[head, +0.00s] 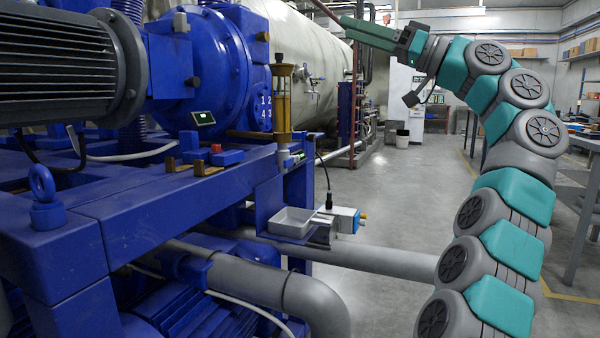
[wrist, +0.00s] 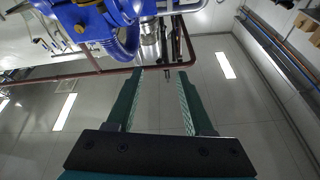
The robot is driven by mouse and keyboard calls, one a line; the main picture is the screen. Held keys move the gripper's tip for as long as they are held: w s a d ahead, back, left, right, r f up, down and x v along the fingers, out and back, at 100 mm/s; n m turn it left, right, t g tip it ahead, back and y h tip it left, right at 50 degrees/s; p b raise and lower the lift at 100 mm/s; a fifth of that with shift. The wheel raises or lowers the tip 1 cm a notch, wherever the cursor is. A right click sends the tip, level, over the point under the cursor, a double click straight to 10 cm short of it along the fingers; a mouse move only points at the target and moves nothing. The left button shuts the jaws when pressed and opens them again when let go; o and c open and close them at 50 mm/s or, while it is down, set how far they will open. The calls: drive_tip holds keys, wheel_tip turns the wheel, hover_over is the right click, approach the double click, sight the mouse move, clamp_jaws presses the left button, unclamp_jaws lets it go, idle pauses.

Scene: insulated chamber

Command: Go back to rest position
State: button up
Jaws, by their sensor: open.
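My gripper (head: 352,30) is at the upper middle of the head view, at the end of my raised, arched arm. It points left, and in that view it overlaps the large cream tank behind. In the wrist view my gripper (wrist: 160,74) shows two green fingers spread wide apart with nothing between them. The task names no object to handle.
Blue pump machinery (head: 130,215) fills the left. A cream tank (head: 315,65) stands behind. A grey bench (head: 578,180) is at right. The middle floor (head: 385,210) is clear.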

drive_tip(key=a+f+m+g+h+p, duration=0.15)
drive_tip(key=a+f+m+h, duration=0.3)
drive_tip(key=a+f, duration=0.55)
drive_tip(key=s+a+f+m+g+h, duration=0.15)
drive_tip(key=s+f, duration=0.25)
drive_tip(key=f, duration=0.4)
drive_tip(key=s+a+f+m+g+h, duration=0.1)
drive_tip(key=s+a+f+g+h, duration=0.15)
drive_tip(key=s+f, duration=0.45)
drive_tip(key=s+d+f+m+g+h+p, duration=0.1)
drive_tip(key=s+d+f+h, duration=0.2)
drive_tip(key=s+f, duration=0.5)
drive_tip(key=s+d+f+m+g+h+p, duration=0.1)
drive_tip(key=s+d+f+g+h, duration=0.2)
drive_tip(key=f, duration=0.9)
drive_tip(key=s+d+f+m+h, duration=0.1)
drive_tip(key=s+d+f+h, duration=0.1)
drive_tip(key=s+d+f, duration=0.4)
drive_tip(key=s+d+f+g+h, duration=0.1)
drive_tip(key=s+d+f+h, duration=0.2)
drive_tip(key=s, duration=0.9)
drive_tip(key=d+f, duration=0.3)
drive_tip(key=f, duration=0.1)
drive_tip(key=shift+s+d+m, duration=0.35)
drive_tip(key=shift+m, duration=0.05)
drive_tip(key=shift+f+h, duration=0.1)
drive_tip(key=shift+h, duration=0.15)
